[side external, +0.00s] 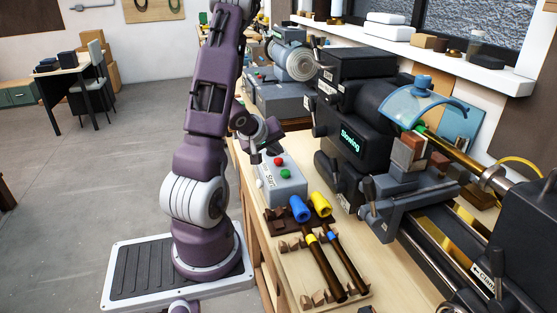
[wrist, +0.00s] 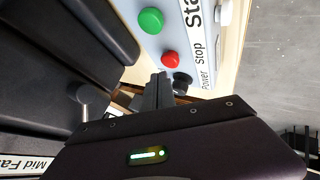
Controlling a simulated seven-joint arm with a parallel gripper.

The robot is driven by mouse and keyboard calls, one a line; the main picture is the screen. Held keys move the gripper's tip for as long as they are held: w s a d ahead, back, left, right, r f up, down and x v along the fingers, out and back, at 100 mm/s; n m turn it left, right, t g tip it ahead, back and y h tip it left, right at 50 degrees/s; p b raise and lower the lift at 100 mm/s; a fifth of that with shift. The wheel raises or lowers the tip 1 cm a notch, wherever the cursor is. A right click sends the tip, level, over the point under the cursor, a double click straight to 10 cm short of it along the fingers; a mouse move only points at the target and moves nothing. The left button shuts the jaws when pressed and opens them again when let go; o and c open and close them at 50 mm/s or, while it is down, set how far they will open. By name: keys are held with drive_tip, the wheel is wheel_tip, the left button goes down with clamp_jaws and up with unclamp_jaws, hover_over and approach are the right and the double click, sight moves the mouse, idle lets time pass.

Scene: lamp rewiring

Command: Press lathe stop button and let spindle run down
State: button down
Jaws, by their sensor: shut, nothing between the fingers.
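The grey control box (side external: 283,188) sits on the bench beside the lathe, with a red stop button (side external: 279,161) and a green start button (side external: 284,174). In the wrist view the red button (wrist: 171,59) is by the "Stop" label, the green one (wrist: 151,20) by the start label. My gripper (wrist: 160,75) is shut and empty, its fingertips close to the red button; I cannot tell whether they touch. In the side view my wrist is above the box's far end. The lathe's black headstock (side external: 345,165) carries a screen (side external: 350,140) reading "Slowing".
A wooden rack (side external: 312,262) holding tools with blue (side external: 299,209) and yellow (side external: 320,204) ends lies nearer on the bench. A black knob (wrist: 181,82) is beside the red button. The lathe bounds the right side; open floor (side external: 110,180) is at left.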

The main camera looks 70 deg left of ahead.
sight(277, 161)
drive_tip(key=shift+r, duration=2.55)
